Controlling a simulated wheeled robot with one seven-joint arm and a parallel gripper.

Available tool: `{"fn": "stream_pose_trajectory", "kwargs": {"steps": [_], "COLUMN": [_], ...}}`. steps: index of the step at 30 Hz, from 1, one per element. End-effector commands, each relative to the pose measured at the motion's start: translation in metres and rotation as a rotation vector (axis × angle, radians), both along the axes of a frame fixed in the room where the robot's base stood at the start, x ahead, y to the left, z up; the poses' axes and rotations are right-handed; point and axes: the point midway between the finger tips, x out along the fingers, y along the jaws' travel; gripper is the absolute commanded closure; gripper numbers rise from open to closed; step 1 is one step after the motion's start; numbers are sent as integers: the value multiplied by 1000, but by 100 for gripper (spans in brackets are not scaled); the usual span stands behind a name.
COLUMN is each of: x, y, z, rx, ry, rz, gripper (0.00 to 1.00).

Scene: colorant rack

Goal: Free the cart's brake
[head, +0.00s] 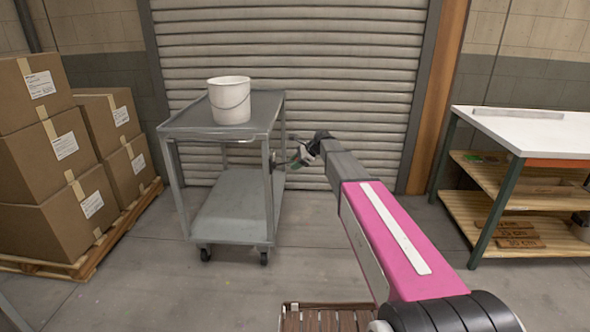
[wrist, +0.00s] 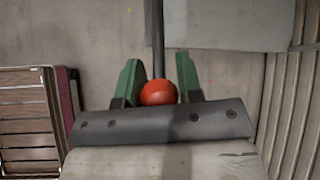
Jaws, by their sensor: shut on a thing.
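The grey cart (head: 225,190) stands in front of the shutter, with two shelves and casters. My gripper (head: 298,155) is at the right side of the cart, below its top shelf. In the wrist view, the green fingers of my gripper (wrist: 159,88) are on both sides of a red ball knob (wrist: 159,93) and shut on it. The knob sits at the end of a dark lever rod (wrist: 158,40). In the head view the knob and most of the lever are hidden or too small to make out.
A white bucket (head: 230,103) stands on the cart's top shelf. Cardboard boxes (head: 60,150) are stacked on a pallet (head: 95,250) at the left. A workbench (head: 540,130) with shelves stands at the right. The floor (head: 170,290) in front of the cart is clear.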

Motion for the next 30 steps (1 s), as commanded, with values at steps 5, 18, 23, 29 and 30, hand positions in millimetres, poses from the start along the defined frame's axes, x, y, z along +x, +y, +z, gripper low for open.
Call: {"fn": "stream_pose_trajectory", "kwargs": {"steps": [5,18,23,29,30], "x": [0,0,0,1,1], "y": [3,8,8,9,9], "z": [13,25,27,27,27], "rx": [-117,-146,-145,-144,-144], "ry": [4,7,6,6,6], "rz": [0,0,0,0,0], "gripper": [100,100,100,100,100]}}
